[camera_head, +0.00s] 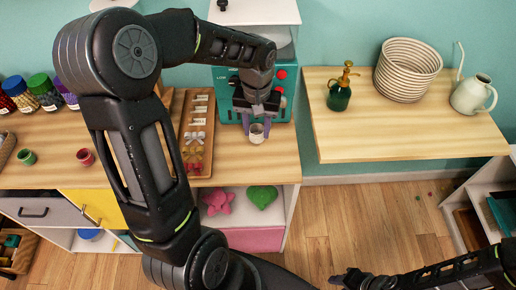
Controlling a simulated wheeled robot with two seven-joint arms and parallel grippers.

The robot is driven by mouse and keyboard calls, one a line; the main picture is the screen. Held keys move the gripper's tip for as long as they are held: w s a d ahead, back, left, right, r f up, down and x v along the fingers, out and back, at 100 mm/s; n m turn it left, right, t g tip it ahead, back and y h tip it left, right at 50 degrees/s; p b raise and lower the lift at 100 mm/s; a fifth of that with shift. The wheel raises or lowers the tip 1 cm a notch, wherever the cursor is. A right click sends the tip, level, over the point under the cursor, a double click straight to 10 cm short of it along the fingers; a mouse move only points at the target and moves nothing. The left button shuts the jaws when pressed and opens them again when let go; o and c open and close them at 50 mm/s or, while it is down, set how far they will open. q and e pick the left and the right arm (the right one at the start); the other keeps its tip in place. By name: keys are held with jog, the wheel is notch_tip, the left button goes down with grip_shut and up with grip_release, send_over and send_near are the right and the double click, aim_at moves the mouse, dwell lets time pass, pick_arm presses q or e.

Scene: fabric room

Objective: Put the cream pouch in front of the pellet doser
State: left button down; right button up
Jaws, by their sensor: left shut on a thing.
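The pellet doser (225,78) is a teal machine with red buttons and a white upper part, at the back of the left wooden counter. My left arm reaches across in front of it and hides part of it. My left gripper (258,115) points down at the doser's front, shut on the small cream pouch (257,133).
A wooden tray (208,150) with bows and cards lies left of the doser. Jars (47,92) and small green and red pots (86,157) stand farther left. The right shelf holds a sprayer (340,92), basket (407,70) and watering can (473,95); its front is clear.

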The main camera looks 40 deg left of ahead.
pick_arm(q)
send_over(257, 154)
notch_tip(257, 154, down, 4)
jog(key=shift+f, duration=0.15)
jog(key=shift+s, duration=0.1)
jog(key=shift+f+p, duration=0.45)
jog(key=shift+f, duration=1.4)
jog(key=shift+f, duration=0.2)
jog(key=c, duration=0.9)
grip_release()
jog(key=shift+r, duration=0.1)
notch_tip(257, 154, up, 12)
jog(key=shift+r+b, duration=0.15)
jog(key=shift+b, duration=0.35)
jog(key=shift+o, duration=0.3)
